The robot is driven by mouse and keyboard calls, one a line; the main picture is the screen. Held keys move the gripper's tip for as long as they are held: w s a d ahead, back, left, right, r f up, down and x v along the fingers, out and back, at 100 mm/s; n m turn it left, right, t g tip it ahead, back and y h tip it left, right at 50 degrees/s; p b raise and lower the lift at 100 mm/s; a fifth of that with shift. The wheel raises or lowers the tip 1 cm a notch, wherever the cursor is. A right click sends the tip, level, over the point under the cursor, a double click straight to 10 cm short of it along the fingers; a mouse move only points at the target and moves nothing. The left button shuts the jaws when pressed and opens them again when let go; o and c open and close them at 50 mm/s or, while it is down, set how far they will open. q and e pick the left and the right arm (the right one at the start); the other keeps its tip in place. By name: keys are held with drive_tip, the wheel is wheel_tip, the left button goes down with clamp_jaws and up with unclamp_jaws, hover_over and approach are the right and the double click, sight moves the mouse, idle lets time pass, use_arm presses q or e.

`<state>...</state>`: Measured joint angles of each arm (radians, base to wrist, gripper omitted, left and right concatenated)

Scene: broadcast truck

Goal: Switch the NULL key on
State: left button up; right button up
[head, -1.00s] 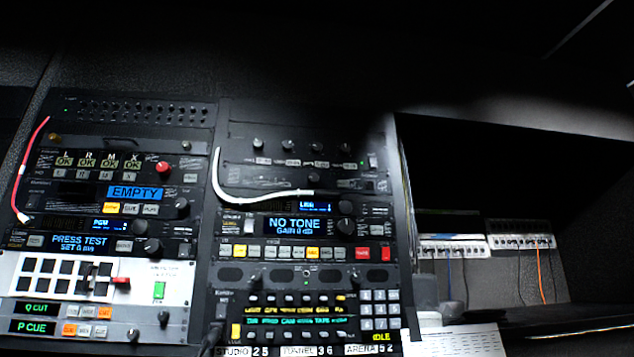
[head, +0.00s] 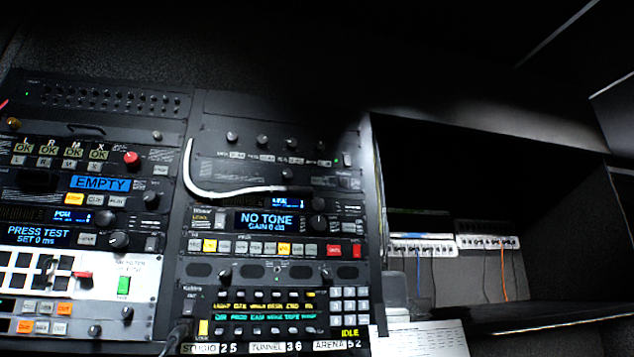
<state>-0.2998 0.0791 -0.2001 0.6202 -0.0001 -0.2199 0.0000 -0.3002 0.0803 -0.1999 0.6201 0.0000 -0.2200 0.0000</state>
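Neither of my grippers shows in the head view. I cannot read a NULL label on any key at this size, so I cannot tell which key it is. The right rack holds a unit whose display (head: 267,220) reads "NO TONE, GAIN 0 dB". Lower down is a panel with several keys, a number keypad (head: 349,306) and a display part reading "IDLE" (head: 350,333).
A white cable (head: 230,193) curves across the right rack. A printed sheet (head: 425,339) lies at the lower right, below patch panels (head: 423,247).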

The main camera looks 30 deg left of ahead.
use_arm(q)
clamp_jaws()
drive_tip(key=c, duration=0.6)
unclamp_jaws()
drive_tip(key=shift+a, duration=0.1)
